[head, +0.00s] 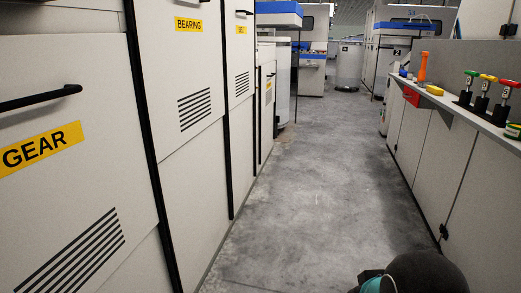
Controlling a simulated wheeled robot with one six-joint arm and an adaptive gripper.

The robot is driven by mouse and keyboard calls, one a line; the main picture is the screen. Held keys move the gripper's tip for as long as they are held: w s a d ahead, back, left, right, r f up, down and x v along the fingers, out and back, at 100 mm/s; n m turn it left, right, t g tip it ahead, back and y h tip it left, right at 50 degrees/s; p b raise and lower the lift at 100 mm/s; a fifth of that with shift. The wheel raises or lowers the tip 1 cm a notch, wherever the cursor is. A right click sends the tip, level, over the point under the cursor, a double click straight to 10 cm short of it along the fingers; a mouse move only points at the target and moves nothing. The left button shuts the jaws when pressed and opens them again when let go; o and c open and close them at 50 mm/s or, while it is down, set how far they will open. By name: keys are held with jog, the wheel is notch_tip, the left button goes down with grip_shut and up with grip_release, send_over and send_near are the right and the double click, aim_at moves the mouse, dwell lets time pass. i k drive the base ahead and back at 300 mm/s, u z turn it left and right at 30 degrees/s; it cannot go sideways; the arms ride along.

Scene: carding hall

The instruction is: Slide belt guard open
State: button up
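The belt guard (239,55) is a pale panel, third along the row of machine covers on the left. Its small yellow label (241,30) seems to read BELT. A short black handle (244,12) sits near its top, and a dark slotted vent (242,84) is lower down. The panel looks shut, flush with the row. My gripper is not in view; only a dark rounded part of my arm with a teal band shows at the bottom right.
The GEAR guard (60,190) and BEARING guard (180,65) stand nearer on the left. The concrete floor (310,170) between the rows is clear. At right a narrow shelf (470,118) holds an orange-handled tool (422,68) and several coloured-topped items. Machines stand at the far end.

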aim_at(239, 21)
jog(key=u, duration=0.05)
jog(key=i, duration=3.6)
jog(key=u, duration=0.15)
